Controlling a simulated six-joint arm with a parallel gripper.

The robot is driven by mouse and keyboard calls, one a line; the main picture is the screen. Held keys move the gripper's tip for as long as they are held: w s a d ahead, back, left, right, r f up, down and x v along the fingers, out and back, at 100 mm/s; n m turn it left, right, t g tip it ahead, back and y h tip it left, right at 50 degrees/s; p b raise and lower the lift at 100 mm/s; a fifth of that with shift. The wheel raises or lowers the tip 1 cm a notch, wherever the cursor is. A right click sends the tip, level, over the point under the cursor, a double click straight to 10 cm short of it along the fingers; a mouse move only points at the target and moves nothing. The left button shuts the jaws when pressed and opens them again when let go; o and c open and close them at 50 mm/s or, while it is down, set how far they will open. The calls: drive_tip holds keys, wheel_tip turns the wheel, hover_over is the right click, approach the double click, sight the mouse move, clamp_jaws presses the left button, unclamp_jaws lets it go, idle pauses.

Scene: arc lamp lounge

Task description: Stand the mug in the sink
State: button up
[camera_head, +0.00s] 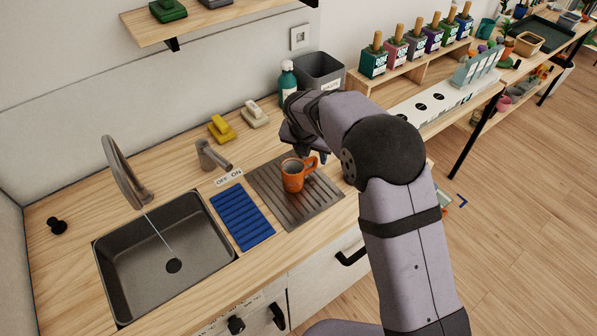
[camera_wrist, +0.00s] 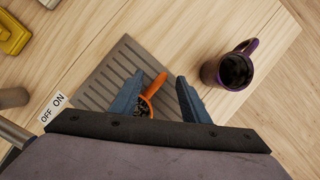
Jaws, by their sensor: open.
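An orange mug (camera_head: 292,178) stands upright on the grooved drainboard (camera_head: 318,203), right of the sink. My gripper (camera_head: 307,149) is open and empty, just behind and above it. In the wrist view the orange mug (camera_wrist: 144,104) shows between the open fingers of my gripper (camera_wrist: 158,78), its handle toward the tips; the left finger and palm hide part of it. A second mug, dark purple with a dark inside (camera_wrist: 235,70), stands on bare counter to the right; my arm hides it in the head view. The grey sink (camera_head: 205,262) is at left, empty except for its drain.
A tall faucet (camera_head: 118,172) arches over the sink, with a thin pale stream below it. A lever tap (camera_head: 213,155) stands behind an OFF/ON label. A blue ribbed mat (camera_head: 241,217) lies between sink and drainboard. Yellow (camera_head: 221,129) and cream items, a green bottle (camera_head: 287,80) and a grey bin stand behind.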

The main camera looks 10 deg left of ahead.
drive_tip(key=shift+p+x, duration=0.95)
drive_tip(key=shift+x, duration=1.45)
drive_tip(key=shift+s, duration=0.1)
drive_tip(key=shift+c, duration=0.7)
clamp_jaws()
